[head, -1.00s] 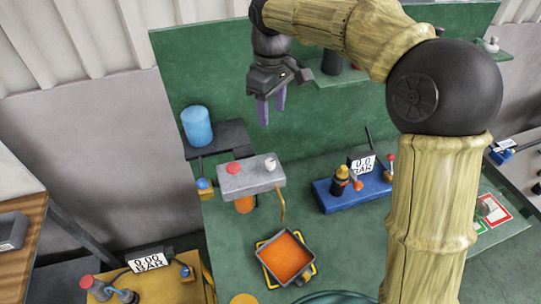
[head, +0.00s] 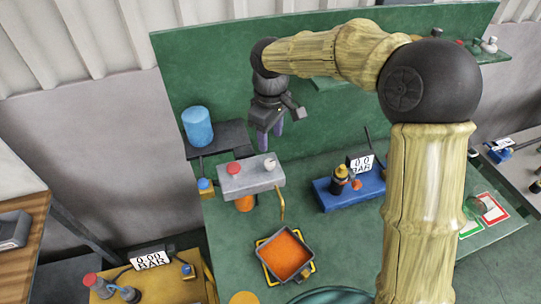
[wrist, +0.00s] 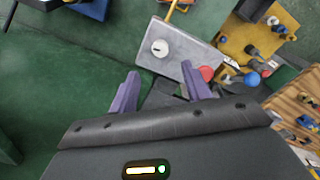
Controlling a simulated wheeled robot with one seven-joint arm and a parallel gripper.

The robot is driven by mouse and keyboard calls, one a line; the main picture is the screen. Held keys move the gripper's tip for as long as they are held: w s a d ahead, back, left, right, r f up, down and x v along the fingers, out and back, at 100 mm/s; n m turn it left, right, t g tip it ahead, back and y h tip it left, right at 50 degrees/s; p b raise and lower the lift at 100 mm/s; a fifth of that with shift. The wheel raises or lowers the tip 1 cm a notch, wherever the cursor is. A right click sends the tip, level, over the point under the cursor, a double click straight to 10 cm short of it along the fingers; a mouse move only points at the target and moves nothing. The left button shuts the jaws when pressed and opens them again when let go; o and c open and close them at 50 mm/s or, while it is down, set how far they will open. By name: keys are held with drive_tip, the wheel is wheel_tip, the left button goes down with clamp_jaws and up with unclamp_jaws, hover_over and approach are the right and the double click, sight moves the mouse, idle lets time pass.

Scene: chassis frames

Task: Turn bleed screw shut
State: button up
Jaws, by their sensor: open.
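A white round screw with a dark slot (wrist: 160,48), which looks like the bleed screw, sits on a grey block (wrist: 178,54) beside a red knob (wrist: 206,73). In the head view the white screw (head: 270,162) is at the block's right end and the red knob (head: 233,169) at its left. My gripper (head: 268,143) is open and empty, with purple fingers pointing down above and behind the block. In the wrist view the gap between the fingertips (wrist: 160,71) lies just below the screw. I see no contact with it.
An orange-filled tray (head: 284,256) stands in front of the block. A blue base with a gauge (head: 350,190) is to the right. A blue cylinder (head: 197,126) stands at the left. The green back panel (head: 190,80) rises close behind my gripper.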

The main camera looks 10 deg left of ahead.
sight(270, 162)
wheel_tip(270, 162, down, 9)
drive_tip(key=shift+f+p, duration=0.1)
drive_tip(key=shift+p, duration=0.9)
drive_tip(key=c, duration=1)
